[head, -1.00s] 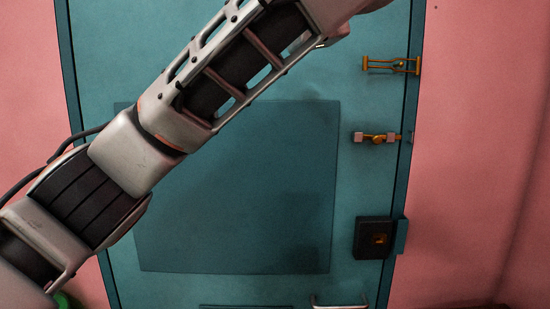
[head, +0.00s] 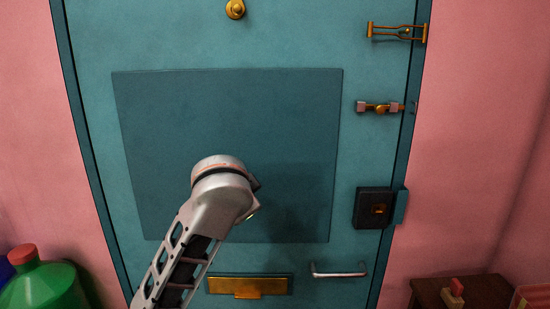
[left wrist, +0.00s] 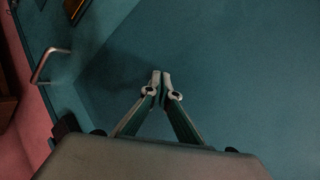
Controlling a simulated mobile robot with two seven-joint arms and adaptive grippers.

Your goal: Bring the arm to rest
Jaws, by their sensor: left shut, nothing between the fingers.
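My left arm rises from the bottom of the head view in front of a teal door (head: 300,50). Its rounded wrist end is in front of the lower part of the door's darker panel (head: 220,110). The fingers are hidden behind the wrist there. In the left wrist view my left gripper (left wrist: 161,78) is shut and empty, its fingertips together in front of the teal surface. I cannot tell how far the tips are from the door. My right gripper is in neither view.
The door looks closed. On its right side are a brass latch (head: 397,33), a bolt (head: 380,107), a dark lock box (head: 374,208) and a handle (head: 338,272). A brass mail slot (head: 235,290) is low. A green bottle (head: 45,288) and a wooden stand (head: 430,292) flank the door.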

